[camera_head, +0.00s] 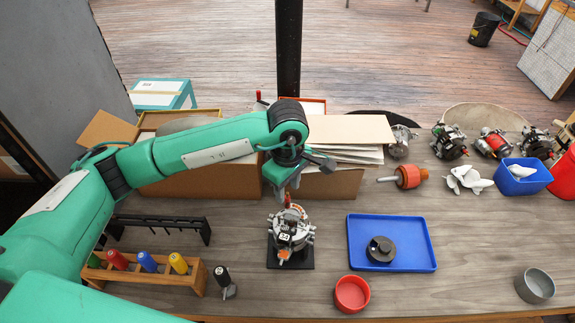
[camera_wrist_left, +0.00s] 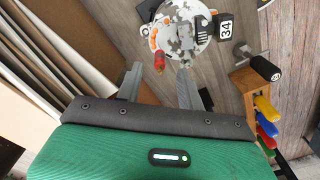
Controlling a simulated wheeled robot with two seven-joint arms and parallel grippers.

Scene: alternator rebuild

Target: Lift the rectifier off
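The alternator (camera_head: 297,227) stands on a small black base (camera_head: 305,258) at the table's middle. Its upper side is grey and mottled, with orange bits and a black block. The wrist view shows this face (camera_wrist_left: 180,38) with a black "34" tag (camera_wrist_left: 225,27). I cannot clearly tell the rectifier from the other parts on it. A red post (camera_wrist_left: 159,63) stands at its edge. My left gripper (camera_head: 287,189) is above the alternator, pointing down. In the wrist view its two fingers (camera_wrist_left: 160,78) are apart, with the red post between their tips and nothing visibly gripped. My right gripper is not in view.
A blue tray (camera_head: 426,255) holding a black round part (camera_head: 381,249) lies to the right. A red bowl (camera_head: 352,293) is in front of it. A wooden rack (camera_head: 190,282) with coloured-handled tools is at left. Boxes and stacked boards (camera_head: 350,130) stand behind.

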